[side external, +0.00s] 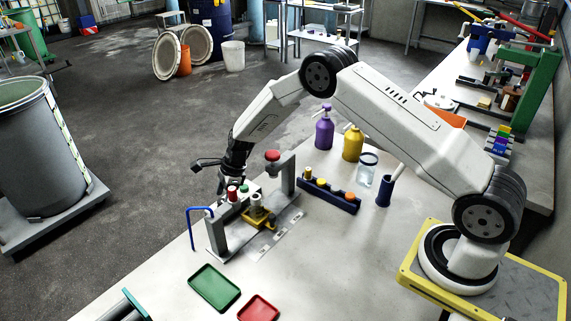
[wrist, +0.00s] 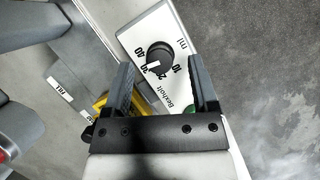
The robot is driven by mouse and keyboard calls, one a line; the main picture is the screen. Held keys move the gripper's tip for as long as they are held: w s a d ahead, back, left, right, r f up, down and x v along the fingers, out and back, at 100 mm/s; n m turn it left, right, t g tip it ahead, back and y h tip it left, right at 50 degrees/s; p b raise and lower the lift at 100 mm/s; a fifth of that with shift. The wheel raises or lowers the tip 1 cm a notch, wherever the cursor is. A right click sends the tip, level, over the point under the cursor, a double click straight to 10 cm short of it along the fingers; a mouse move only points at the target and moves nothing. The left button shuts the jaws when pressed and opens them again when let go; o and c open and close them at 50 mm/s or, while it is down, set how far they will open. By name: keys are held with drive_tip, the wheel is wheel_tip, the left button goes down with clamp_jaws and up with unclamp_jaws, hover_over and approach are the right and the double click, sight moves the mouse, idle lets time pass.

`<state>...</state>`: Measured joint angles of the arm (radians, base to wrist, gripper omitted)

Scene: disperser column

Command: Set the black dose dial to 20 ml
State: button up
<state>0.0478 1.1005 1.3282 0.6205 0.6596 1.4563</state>
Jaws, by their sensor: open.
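In the wrist view, the round black dose dial (wrist: 160,56) sits on a white plate (wrist: 133,38) marked 10, 20, 40 and "ml", with another number partly unclear. Its white pointer mark faces the lower left, toward the numbers between 40 and 20; the exact reading is too small to tell. My gripper (wrist: 160,68) is open, with one finger on each side of the dial in the picture and nothing held. Whether the fingers touch the dial is not clear. In the side external view, my gripper (side external: 226,180) hangs over the grey disperser station (side external: 217,238), and the dial cannot be made out.
A red knob (side external: 272,156) tops the station's far post. A blue bent tube (side external: 191,228) stands at its left. A dark blue rack (side external: 328,195), purple bottle (side external: 324,130) and yellow bottle (side external: 352,145) stand behind. A green tray (side external: 214,288) and red tray (side external: 258,308) lie in front.

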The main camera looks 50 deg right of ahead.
drive_tip(key=shift+w+a+f, duration=0.1)
drive_tip(key=shift+a+f, duration=0.15)
drive_tip(key=shift+f, duration=0.4)
clamp_jaws()
drive_tip(key=shift+n, duration=0.4)
drive_tip(key=n+g, duration=0.1)
drive_tip(key=n, duration=0.2)
drive_tip(key=n+g, duration=0.1)
drive_tip(key=n, duration=0.2)
drive_tip(key=shift+w+g+y, duration=0.15)
drive_tip(key=shift+g+y, duration=0.15)
drive_tip(key=n+g, duration=0.1)
drive_tip(key=n, duration=0.2)
drive_tip(key=n+g+h, duration=0.1)
drive_tip(key=n, duration=0.2)
drive_tip(key=shift+a+n, duration=0.1)
drive_tip(key=shift+n, duration=0.3)
